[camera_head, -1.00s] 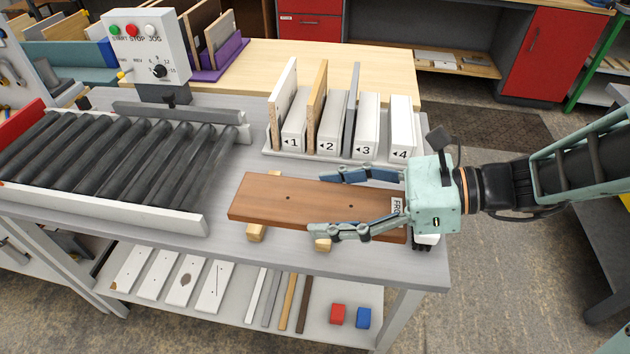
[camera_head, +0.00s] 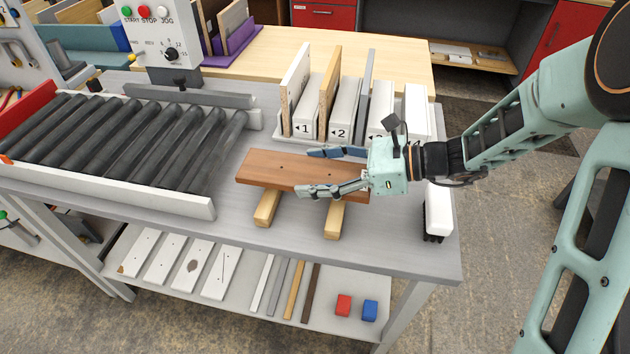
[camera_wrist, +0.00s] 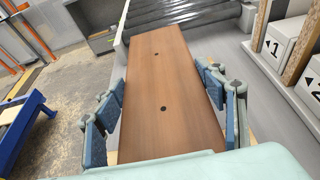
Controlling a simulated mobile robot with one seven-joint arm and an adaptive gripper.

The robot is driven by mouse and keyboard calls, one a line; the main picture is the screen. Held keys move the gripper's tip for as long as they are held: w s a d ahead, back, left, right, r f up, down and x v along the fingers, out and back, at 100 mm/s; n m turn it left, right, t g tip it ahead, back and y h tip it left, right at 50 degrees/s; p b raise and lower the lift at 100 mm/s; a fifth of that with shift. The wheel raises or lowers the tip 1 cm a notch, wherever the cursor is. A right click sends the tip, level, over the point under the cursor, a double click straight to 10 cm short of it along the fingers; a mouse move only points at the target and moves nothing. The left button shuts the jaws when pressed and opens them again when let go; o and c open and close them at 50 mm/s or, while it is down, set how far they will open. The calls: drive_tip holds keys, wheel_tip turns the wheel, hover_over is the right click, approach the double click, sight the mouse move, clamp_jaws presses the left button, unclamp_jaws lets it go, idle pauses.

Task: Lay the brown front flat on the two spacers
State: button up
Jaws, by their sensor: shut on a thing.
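The brown front (camera_head: 275,170) is a long brown board with small dark holes, held roughly level. My gripper (camera_head: 305,172) is shut on its two long edges, near its right end. In the wrist view the front (camera_wrist: 165,60) runs away between the blue finger pads. Two light wooden spacers (camera_head: 267,207) (camera_head: 334,220) lie side by side on the grey bench. Their near parts show in front of the front; their far parts are hidden beneath or behind it. I cannot tell whether the front touches them.
A rack of numbered white blocks and upright boards (camera_head: 338,110) stands close behind the front. A roller conveyor (camera_head: 130,140) is at left. A white brush (camera_head: 438,210) stands near the bench's right end. The bench (camera_head: 385,240) is clear in front of the spacers.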

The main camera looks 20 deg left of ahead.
drive_tip(key=shift+f, duration=1.45)
drive_tip(key=shift+f+b, duration=0.5)
drive_tip(key=o, duration=1.5)
drive_tip(key=shift+r, duration=0.15)
drive_tip(key=shift+r+p, duration=0.3)
drive_tip(key=shift+p, duration=0.05)
drive_tip(key=shift+w+d+r, duration=0.1)
drive_tip(key=shift+d+r, duration=0.15)
drive_tip(key=shift+d, duration=0.05)
drive_tip(key=p+v, duration=0.1)
drive_tip(key=v, duration=1)
drive_tip(key=shift+d, duration=0.2)
